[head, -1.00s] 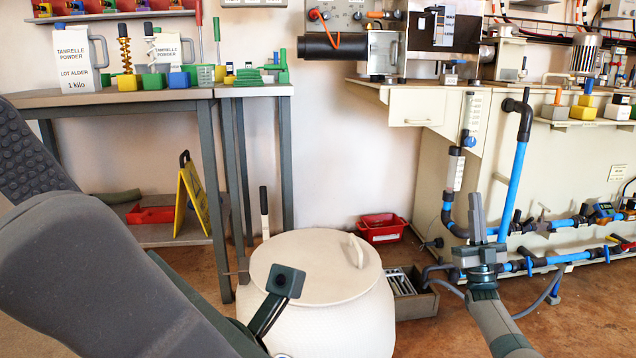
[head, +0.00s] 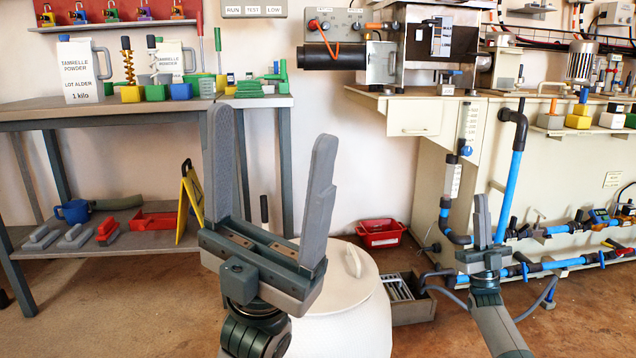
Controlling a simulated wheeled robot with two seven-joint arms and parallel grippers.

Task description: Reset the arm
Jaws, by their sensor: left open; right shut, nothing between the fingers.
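My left gripper (head: 270,165) is open and empty, its two long grey fingers pointing up. It stands in front of the white lidded drum (head: 345,325) and hides part of its lid. My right gripper (head: 482,215) is shut and empty, fingers pointing up, at the right in front of the cream bench and its blue pipe. Both grippers appear apart from the objects around them.
A grey bench (head: 130,112) with powder jugs and small tools stands at the left, with a lower shelf (head: 140,245). A red crate (head: 381,233) and a grey box (head: 408,300) sit on the floor. Pipes run along the cream bench (head: 580,200) at right.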

